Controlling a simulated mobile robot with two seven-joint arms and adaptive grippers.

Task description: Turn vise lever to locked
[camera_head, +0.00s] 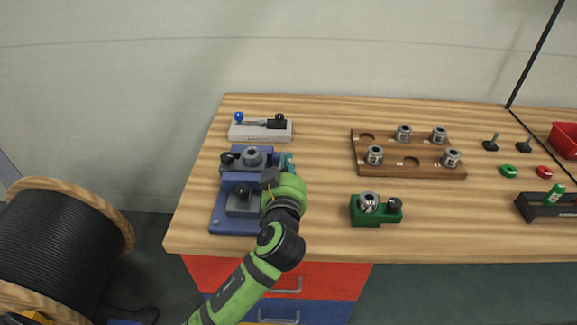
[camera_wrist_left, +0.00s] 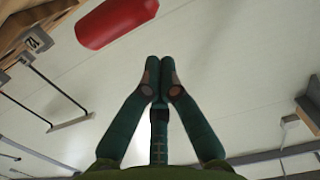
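The blue vise (camera_head: 232,214) with grey jaws and black knobs stands at the left part of the wooden bench. A grey ring-shaped part (camera_head: 253,157) sits at its back. I cannot tell which of its parts is the lever; my gripper and arm hide some of its right side. My left gripper (camera_head: 288,160) is at the vise's right edge, its teal fingertips partly hidden behind the green wrist. I cannot tell whether they touch the vise. In the left wrist view the fingers (camera_wrist_left: 160,66) are closed together with nothing visible between them. My right gripper is not in view.
A grey fixture (camera_head: 260,131) with blue and black knobs stands behind the vise. A wooden block (camera_head: 387,169) with several metal collets and a green holder (camera_head: 368,217) stand to the right. A cable reel (camera_head: 62,245) is on the floor at left. Bench between vise and block is clear.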

